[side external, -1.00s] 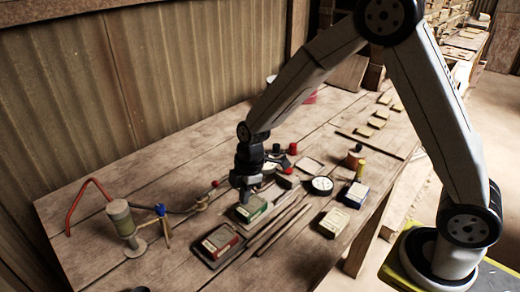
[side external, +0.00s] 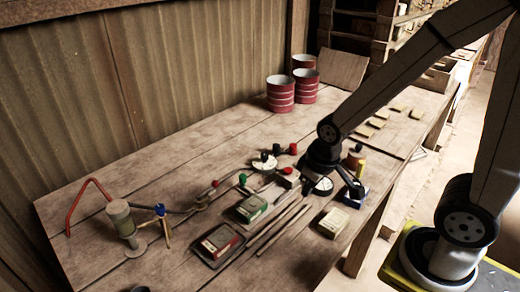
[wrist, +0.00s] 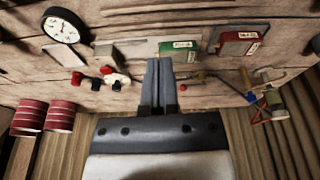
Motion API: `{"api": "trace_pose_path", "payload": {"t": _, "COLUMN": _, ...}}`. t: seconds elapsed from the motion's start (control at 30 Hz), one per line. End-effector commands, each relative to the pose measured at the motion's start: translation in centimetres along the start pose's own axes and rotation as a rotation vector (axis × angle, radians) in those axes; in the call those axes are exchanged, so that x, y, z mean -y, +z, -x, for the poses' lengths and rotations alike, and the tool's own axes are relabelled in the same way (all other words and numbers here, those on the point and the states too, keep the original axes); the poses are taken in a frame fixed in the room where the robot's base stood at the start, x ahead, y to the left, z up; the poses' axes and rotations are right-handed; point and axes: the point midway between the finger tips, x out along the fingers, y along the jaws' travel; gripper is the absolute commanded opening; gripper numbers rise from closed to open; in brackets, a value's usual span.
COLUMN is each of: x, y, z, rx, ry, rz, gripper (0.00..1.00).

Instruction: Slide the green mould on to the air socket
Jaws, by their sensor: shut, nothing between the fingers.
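The green mould (side external: 252,208) lies on the bench with a pale label on top, just beyond the red mould. It also shows in the wrist view (wrist: 179,46). Behind the mould are a small green knob (side external: 242,178) and a pale disc (side external: 265,162) with dark knobs. I cannot tell which part is the air socket.
The red mould (side external: 220,243) sits on a dark tray. Long wooden strips (side external: 278,229) lie right of the moulds. A pump (side external: 121,218) with a hose stands left. A cream block (side external: 333,222) is near the front edge. Red drums (side external: 281,94) stand at the back.

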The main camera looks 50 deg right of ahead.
Motion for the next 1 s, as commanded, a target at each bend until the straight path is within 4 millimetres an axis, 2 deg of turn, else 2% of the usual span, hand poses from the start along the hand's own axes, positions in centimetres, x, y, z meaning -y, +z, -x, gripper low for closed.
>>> {"api": "trace_pose_path", "payload": {"t": 0.2, "x": -0.2, "y": 0.7, "z": 0.2, "rx": -0.009, "ry": 0.006, "rz": -0.06, "gripper": 0.0}}
{"api": "trace_pose_path", "payload": {"t": 0.57, "x": -0.1, "y": 0.4, "z": 0.2, "rx": -0.005, "ry": 0.005, "rz": -0.038, "gripper": 0.0}}
{"api": "trace_pose_path", "payload": {"t": 0.77, "x": 0.3, "y": -1.3, "z": -0.3, "rx": 0.015, "ry": 0.0, "rz": 0.096, "gripper": 0.0}}
{"api": "trace_pose_path", "payload": {"t": 1.0, "x": 1.8, "y": -5.1, "z": -1.5, "rx": 0.063, "ry": -0.023, "rz": 0.435, "gripper": 0.0}}
